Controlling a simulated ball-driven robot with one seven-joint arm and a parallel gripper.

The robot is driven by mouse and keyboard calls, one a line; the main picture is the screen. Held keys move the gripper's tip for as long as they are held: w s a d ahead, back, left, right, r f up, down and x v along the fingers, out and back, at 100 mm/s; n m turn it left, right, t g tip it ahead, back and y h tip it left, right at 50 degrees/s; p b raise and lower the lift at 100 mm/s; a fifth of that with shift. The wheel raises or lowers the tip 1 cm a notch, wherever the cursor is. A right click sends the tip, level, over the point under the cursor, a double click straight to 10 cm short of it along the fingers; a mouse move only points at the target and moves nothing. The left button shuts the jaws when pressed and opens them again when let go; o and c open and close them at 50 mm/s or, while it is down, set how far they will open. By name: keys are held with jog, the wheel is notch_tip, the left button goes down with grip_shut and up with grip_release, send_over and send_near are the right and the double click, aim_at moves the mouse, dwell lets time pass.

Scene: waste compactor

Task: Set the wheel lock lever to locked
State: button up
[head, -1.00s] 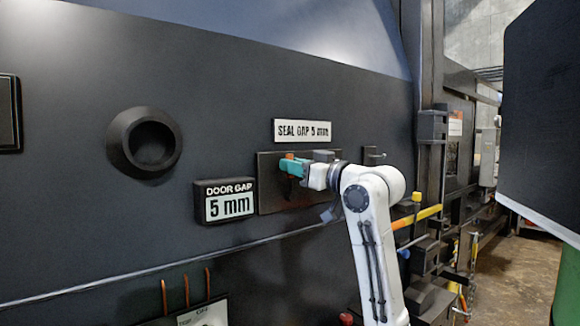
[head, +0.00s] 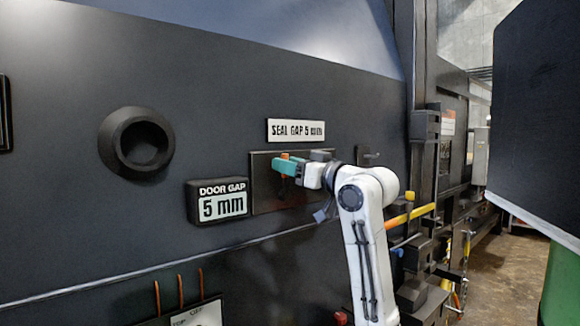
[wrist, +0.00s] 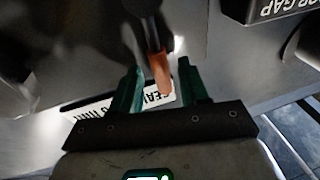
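The wheel lock lever shows in the wrist view as a dark shaft with an orange tip (wrist: 158,72). In the head view a small orange piece (head: 285,156) shows at my gripper, in front of a dark mounting plate (head: 262,197). My gripper (head: 278,168) has teal fingers and is at this plate. In the wrist view my gripper (wrist: 158,88) has its fingers apart, with the orange tip between them and a gap visible on both sides. The lever's base and any lock markings are hidden or out of view.
A "DOOR GAP 5 mm" display (head: 218,202) sits left of the plate, and a "SEAL GAP 5 mm" sign (head: 296,130) above it. A round dark socket (head: 137,143) is further left. Pipes and a yellow bar (head: 408,215) lie right of my arm.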

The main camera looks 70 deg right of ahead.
jog(key=b+v, duration=0.3)
jog(key=v, duration=0.7)
jog(key=shift+s, duration=0.35)
jog(key=shift+a+f, duration=0.1)
jog(key=shift+f, duration=0.05)
